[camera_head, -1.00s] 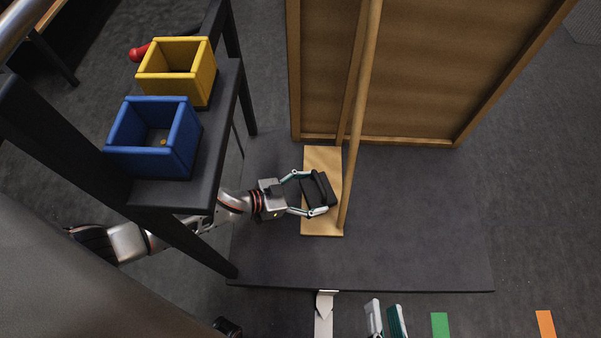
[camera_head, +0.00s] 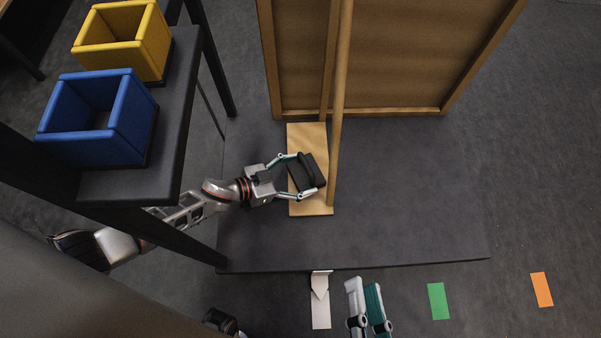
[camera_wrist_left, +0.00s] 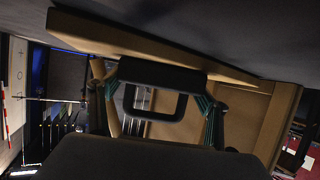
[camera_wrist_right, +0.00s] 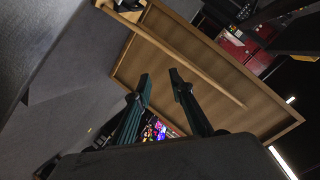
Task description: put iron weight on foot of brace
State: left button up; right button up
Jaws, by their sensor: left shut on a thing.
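The iron weight (camera_head: 315,170) is a black block with a handle. My left gripper (camera_head: 307,174) is shut on it, over the flat wooden foot (camera_head: 308,135) of the brace. In the left wrist view the weight (camera_wrist_left: 162,76) is between the fingers, close to the foot (camera_wrist_left: 105,38); I cannot tell whether they touch. The brace's pole (camera_head: 338,100) rises from the foot's right side, beside the weight. My right gripper (camera_head: 364,288) is near the front, away from the foot; in the right wrist view its fingers (camera_wrist_right: 160,76) are apart and empty.
A wooden framed panel (camera_head: 390,65) stands behind the foot. A dark shelf at left holds a yellow box (camera_head: 122,42) and a blue box (camera_head: 98,120). Green (camera_head: 438,301) and orange (camera_head: 541,289) patches lie on the floor. The dark mat (camera_head: 420,200) right of the pole is clear.

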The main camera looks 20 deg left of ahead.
pick_arm(q)
jog(key=shift+w+d+r, duration=0.1)
jog(key=shift+w+r, duration=0.15)
jog(key=shift+r, duration=0.05)
jog(key=o, duration=2.1)
jog(key=shift+s+f, duration=0.25)
jog(key=shift+f, duration=0.05)
jog(key=shift+r, duration=0.1)
jog(key=v, duration=0.1)
jog(key=p+v, duration=0.1)
jog(key=shift+a+r, duration=0.3)
jog(key=shift+a, duration=0.05)
jog(key=p+v, duration=0.3)
jog(key=v, duration=0.5)
jog(key=shift+s+a, duration=0.15)
jog(key=shift+s, duration=0.15)
jog(key=shift+s+a, duration=0.2)
jog(key=shift+s, duration=0.2)
pick_arm(e)
jog(key=shift+w+d+r+n+g, duration=0.1)
jog(key=shift+w+d+n, duration=0.1)
jog(key=shift+d+n, duration=0.55)
jog(key=shift+w+d+r+n+g, duration=0.15)
jog(key=shift+d+n, duration=0.45)
jog(key=shift+n, duration=0.4)
jog(key=shift+w+d+n+g, duration=0.1)
jog(key=shift+w+d+n, duration=0.1)
jog(key=shift+d+n, duration=0.55)
jog(key=shift+a, duration=0.1)
